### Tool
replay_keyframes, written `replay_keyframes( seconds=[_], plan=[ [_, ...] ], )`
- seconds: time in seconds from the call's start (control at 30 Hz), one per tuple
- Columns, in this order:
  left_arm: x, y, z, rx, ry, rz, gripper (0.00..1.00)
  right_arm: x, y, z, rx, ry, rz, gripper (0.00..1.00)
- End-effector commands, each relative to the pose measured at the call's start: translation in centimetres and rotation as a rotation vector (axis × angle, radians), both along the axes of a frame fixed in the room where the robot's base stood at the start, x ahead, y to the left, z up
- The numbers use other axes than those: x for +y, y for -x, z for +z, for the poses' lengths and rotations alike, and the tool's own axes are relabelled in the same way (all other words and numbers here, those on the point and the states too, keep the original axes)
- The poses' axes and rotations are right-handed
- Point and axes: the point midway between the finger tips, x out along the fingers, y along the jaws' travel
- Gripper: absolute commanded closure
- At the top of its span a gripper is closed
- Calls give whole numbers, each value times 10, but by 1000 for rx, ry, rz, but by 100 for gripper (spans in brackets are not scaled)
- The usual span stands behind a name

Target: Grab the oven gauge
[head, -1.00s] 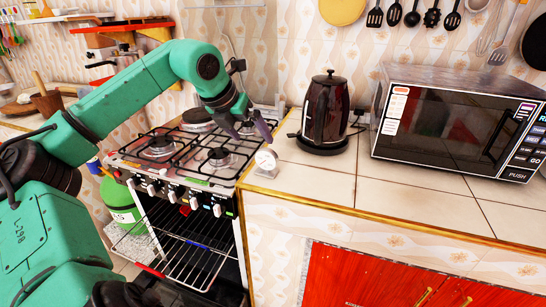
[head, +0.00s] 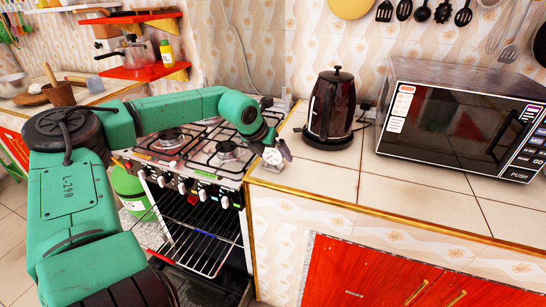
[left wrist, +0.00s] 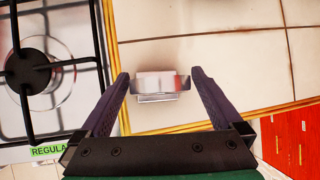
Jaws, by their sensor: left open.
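The oven gauge (head: 272,156) is a small round white dial on a metal stand. It stands at the left front corner of the tiled counter, beside the stove. In the left wrist view the gauge (left wrist: 157,86) shows from above, between the two dark fingers and near their tips. My left gripper (head: 278,149) is open, with a finger on each side of the gauge; it also shows in the left wrist view (left wrist: 158,84). A small gap shows on the left side of the gauge; on the right I cannot tell whether the finger touches. My right gripper is not in view.
The gas stove (head: 195,150) with its open oven rack (head: 195,240) lies just left of the gauge. A dark kettle (head: 330,108) and a microwave (head: 462,120) stand on the counter (head: 390,185) to the right. The counter front near the gauge is clear.

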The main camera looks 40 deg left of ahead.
Motion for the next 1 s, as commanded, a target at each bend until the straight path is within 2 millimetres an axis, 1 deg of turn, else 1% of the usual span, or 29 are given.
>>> replay_keyframes(
  seconds=[0.03,0.07,0.1,0.17,0.2,0.23,0.5,0.57,0.67,0.77,0.87,0.9,0.97,1.0],
  plan=[
    [0,0,0,0,0,0,0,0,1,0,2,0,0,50],
    [0,0,0,0,0,0,12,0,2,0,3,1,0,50],
    [0,0,0,1,0,0,27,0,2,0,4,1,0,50],
    [0,0,0,1,0,0,50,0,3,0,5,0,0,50],
    [0,0,0,1,0,0,65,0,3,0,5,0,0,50],
    [0,0,0,1,0,0,74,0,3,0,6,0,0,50],
    [0,0,2,0,-1,-1,74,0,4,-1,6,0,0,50],
    [0,0,6,-1,-2,0,74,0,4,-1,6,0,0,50],
    [0,-1,19,-3,-3,-1,74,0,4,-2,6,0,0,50],
    [1,-1,43,-5,-4,0,74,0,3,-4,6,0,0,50],
    [1,-1,78,-6,-6,2,74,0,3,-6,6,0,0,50],
    [0,-1,94,-7,-6,1,74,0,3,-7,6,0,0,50],
    [1,0,118,-4,-7,2,74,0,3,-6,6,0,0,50],
    [1,0,133,-4,-6,3,74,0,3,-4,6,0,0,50]
  ],
)
